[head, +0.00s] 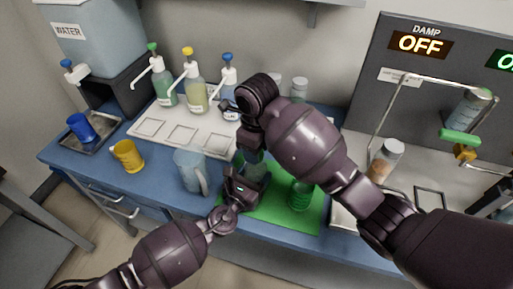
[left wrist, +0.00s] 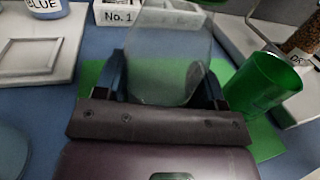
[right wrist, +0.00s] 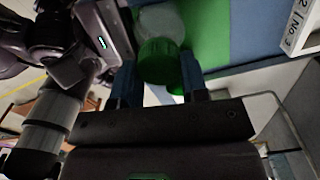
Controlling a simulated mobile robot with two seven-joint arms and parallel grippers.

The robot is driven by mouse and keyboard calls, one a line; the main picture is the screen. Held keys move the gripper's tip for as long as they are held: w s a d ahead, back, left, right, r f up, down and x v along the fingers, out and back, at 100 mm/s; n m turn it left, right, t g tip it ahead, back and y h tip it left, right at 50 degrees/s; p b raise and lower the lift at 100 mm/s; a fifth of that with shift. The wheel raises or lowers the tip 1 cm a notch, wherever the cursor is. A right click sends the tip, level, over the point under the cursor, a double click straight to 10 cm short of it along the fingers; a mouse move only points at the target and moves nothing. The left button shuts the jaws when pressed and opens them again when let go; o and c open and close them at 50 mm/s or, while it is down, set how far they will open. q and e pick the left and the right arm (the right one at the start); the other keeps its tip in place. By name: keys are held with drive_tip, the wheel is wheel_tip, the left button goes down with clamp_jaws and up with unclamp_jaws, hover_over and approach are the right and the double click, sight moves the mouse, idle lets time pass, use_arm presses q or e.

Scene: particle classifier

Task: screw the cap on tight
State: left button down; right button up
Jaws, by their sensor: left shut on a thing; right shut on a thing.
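My left gripper (head: 247,182) is shut on a clear jar (left wrist: 168,70) above or on the green mat (head: 290,216); its two fingers press the jar's sides in the left wrist view. My right gripper (right wrist: 159,64) reaches over the jar from above and is shut on a green cap (right wrist: 160,58). In the right wrist view the cap lies between its fingers, against the end of the clear jar (right wrist: 162,20). How tightly the cap sits cannot be seen. In the head view my right arm hides most of the cap and jar.
A green cup (head: 300,194) stands close by on the mat. A clear pitcher (head: 190,170) and a yellow mug (head: 127,156) stand to the left. Pump bottles (head: 195,90) stand behind on a white tray. A jar of grains (head: 385,160) stands to the right.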

drive_tip(key=o, duration=0.9)
drive_tip(key=shift+c, duration=0.4)
